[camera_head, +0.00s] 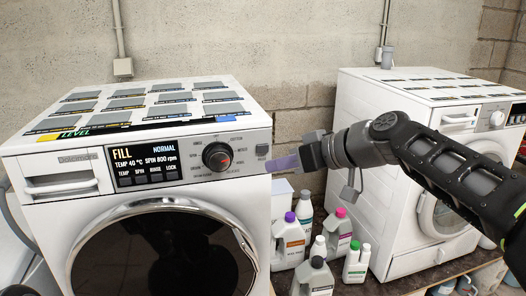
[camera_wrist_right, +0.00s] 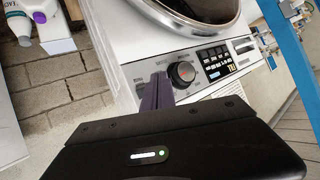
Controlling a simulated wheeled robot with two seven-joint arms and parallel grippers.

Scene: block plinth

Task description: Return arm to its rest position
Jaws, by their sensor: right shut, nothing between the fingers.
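My right arm comes in from the right in the head view. My right gripper (camera_head: 272,163) is shut and empty, with its purple fingertips close in front of the right end of the left washing machine's control panel. In the right wrist view its shut purple fingers (camera_wrist_right: 157,93) point toward the panel beside the round dial (camera_wrist_right: 183,73). I cannot tell whether they touch the panel. The left washing machine (camera_head: 160,187) has a lit display (camera_head: 145,164) reading "FILL" and "NORMAL". Its dial also shows in the head view (camera_head: 217,156). My left gripper is not in view.
A second white washing machine (camera_head: 385,180) stands at the right behind my arm. Several detergent bottles (camera_head: 315,277) stand between the machines, below my gripper. Flat grey panels cover the left machine's top. A block wall (camera_head: 230,40) closes off the back. The air above both machines is free.

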